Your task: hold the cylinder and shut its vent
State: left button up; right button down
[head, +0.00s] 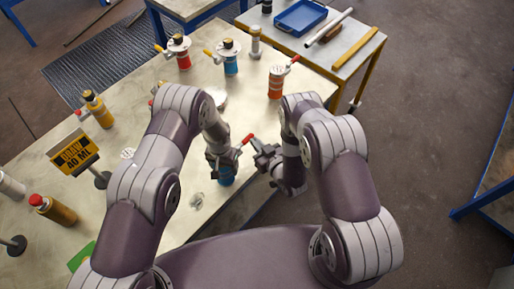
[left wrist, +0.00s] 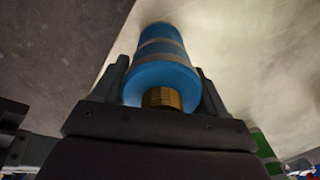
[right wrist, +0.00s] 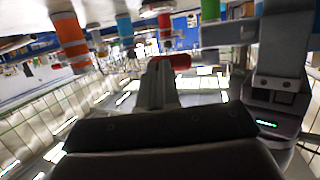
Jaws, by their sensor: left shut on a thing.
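The blue cylinder (head: 226,176) is upright near the table's front edge, partly hidden by my left gripper (head: 222,160). That gripper is shut around it. In the left wrist view the blue cylinder (left wrist: 162,75) sits between the two fingers, with a brass threaded end towards the camera. A red vent lever (head: 248,139) sticks out from its top towards the upper right. My right gripper (head: 261,152) is beside the lever. In the right wrist view its fingers (right wrist: 160,80) look closed together, with the red lever (right wrist: 172,61) at their tips; I cannot tell if they touch.
A red vessel (head: 181,60), another blue vessel (head: 231,66) and an orange vessel (head: 276,85) stand along the table's far side. A yellow sign (head: 74,152) stands at left. A side table holds a blue tray (head: 300,16). A small clear item (head: 196,200) lies near the front.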

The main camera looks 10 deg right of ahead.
jog(key=s+d+r, duration=0.3)
jog(key=s+d, duration=0.4)
jog(key=s, duration=0.4)
jog(key=shift+d+r, duration=0.3)
jog(key=shift+d, duration=0.1)
dwell(0.9)
